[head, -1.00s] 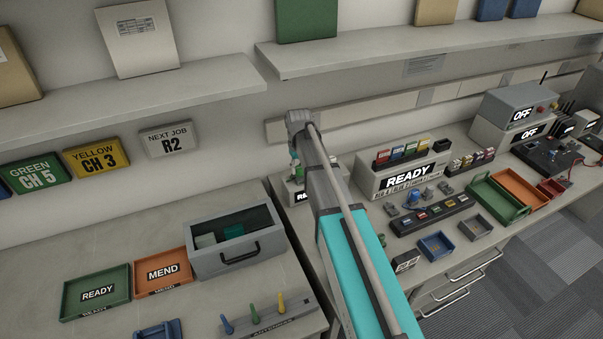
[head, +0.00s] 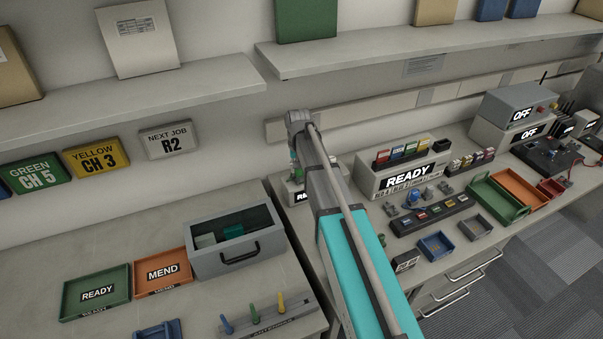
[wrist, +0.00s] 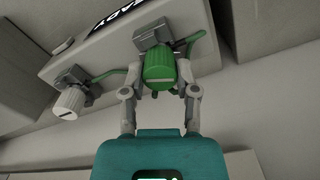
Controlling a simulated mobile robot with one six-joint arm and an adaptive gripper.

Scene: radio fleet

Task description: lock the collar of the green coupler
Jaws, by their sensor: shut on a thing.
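The green coupler (wrist: 159,66) has a ribbed green collar with a pale mark across its face. In the wrist view it sits against a grey block (wrist: 152,35) on a light grey unit, with a green cable running off to the right. My gripper (wrist: 160,84) is shut on the green collar, one finger on each side. In the head view my arm hides most of the gripper, and only a small bit of green shows beside it. I cannot tell from the mark alone whether the collar is locked.
A white coupler (wrist: 69,102) on a green cable hangs to the left of my gripper in the wrist view. In the head view, a grey READY unit (head: 372,182) stands right of my arm, and a grey drawer box (head: 212,262) stands left on the other bench.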

